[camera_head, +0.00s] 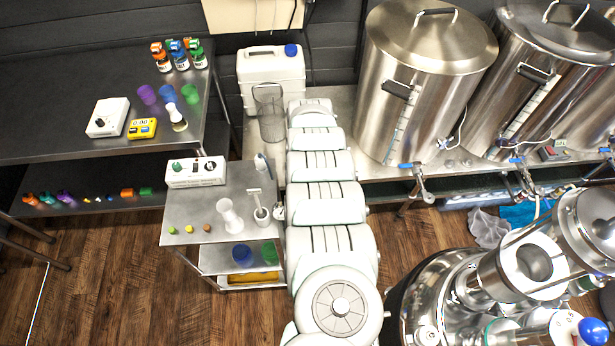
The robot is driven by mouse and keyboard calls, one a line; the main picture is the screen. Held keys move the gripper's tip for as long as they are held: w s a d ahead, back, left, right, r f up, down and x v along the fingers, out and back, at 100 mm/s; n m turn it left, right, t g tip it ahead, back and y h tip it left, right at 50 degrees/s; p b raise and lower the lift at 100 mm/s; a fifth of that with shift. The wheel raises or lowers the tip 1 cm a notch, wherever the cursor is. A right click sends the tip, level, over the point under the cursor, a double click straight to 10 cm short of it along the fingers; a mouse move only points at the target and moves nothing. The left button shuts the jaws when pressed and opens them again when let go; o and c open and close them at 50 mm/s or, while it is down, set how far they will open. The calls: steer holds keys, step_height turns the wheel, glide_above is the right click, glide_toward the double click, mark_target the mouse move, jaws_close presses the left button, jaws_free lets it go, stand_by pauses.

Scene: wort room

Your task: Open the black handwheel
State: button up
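I cannot make out a black handwheel in the head view. Shiny steel vessel equipment (435,290) with cylindrical fittings fills the bottom right, and a dark curved edge shows on its left side. A blue ball-shaped knob (593,331) is at the bottom right corner. My white segmented arm runs up the middle of the picture, from the bottom to near the back bench. My gripper is not visible, so I cannot see its fingers or whether it holds anything.
Large steel kettles (425,80) with blue-handled valves stand on the back bench. A white jerrycan (271,75) and a clear pitcher (270,112) are left of them. A small cart (222,210) holds a white instrument. A dark table (60,100) is at left. Wood floor is clear at lower left.

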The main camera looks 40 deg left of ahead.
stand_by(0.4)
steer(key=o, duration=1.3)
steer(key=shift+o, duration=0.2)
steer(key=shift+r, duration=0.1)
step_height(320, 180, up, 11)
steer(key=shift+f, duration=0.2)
